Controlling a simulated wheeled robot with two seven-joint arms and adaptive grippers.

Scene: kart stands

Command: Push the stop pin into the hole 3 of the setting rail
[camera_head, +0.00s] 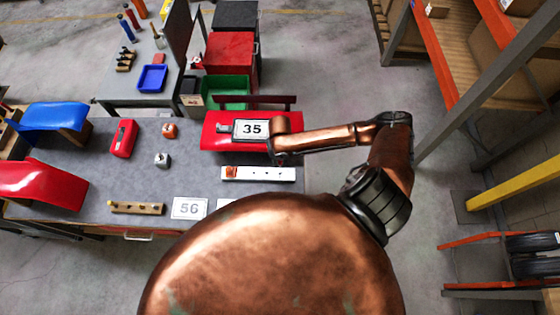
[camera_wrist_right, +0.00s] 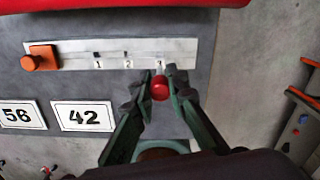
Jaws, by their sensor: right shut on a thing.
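The white setting rail (camera_wrist_right: 210,50) lies on the grey table, marked 1, 2 and 3, with small dark holes above 1 and 2. It also shows in the head view (camera_head: 262,174). An orange block (camera_wrist_right: 41,58) sits at its left end. My right gripper (camera_wrist_right: 161,86) is shut on the red-headed stop pin (camera_wrist_right: 160,90), at the rail's front edge by the number 3 in the wrist view. In the head view, the right gripper (camera_head: 280,158) is above the rail's right part.
A red kart panel with plate 35 (camera_head: 251,129) lies behind the rail. Number plates 56 (camera_wrist_right: 20,117) and 42 (camera_wrist_right: 90,116) lie in front. A wooden block with pegs (camera_head: 136,208) and a red box (camera_head: 123,138) are farther left. The table's right edge is close.

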